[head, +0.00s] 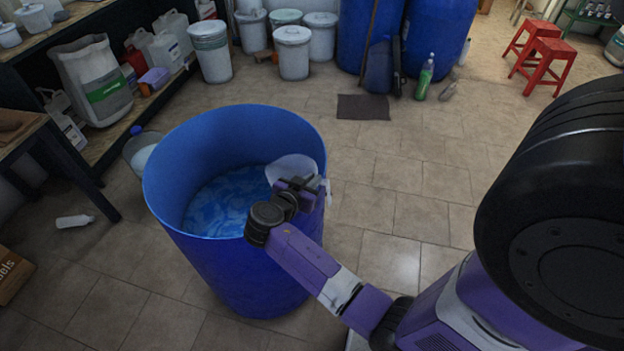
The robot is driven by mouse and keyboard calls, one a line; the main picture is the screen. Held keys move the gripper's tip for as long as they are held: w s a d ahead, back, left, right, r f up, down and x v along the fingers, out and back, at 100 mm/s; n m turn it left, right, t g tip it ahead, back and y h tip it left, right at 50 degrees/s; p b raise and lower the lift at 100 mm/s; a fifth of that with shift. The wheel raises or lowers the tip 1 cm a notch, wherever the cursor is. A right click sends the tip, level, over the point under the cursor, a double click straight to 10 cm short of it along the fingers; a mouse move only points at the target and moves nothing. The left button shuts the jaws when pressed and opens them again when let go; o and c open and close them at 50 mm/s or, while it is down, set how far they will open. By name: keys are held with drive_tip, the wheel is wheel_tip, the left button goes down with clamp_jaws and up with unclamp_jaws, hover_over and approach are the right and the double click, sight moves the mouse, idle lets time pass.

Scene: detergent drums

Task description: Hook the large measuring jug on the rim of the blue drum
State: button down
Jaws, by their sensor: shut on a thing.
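The blue drum (236,268) stands upright and open on the tiled floor, left of the middle in the head view. Blue liquid with paler patches (222,203) shows inside it. My gripper (305,187) is at the drum's right rim and is shut on the large measuring jug (290,167), a whitish translucent vessel. Part of the jug shows over the drum's inner side, just behind my gripper. My gripper and wrist hide much of the jug and that stretch of rim. I cannot tell whether the jug touches the rim.
A dark table (62,150) and a shelf with jugs and bags stand at the left. White tubs (292,52) and large blue barrels line the back. A green bottle (425,77), a dark mat (363,107) and red stools (543,58) are farther off. Floor right of the drum is clear.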

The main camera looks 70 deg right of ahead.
drive_tip(key=shift+w, duration=0.1)
idle(2.1)
wheel_tip(320, 180, up, 16)
drive_tip(key=y+p, duration=0.1)
drive_tip(key=p, duration=0.9)
drive_tip(key=shift+w+f+m+t, duration=0.2)
drive_tip(key=shift+f+m+t, duration=0.05)
drive_tip(key=shift+m+t, duration=0.15)
idle(0.4)
drive_tip(key=shift+r, duration=2.65)
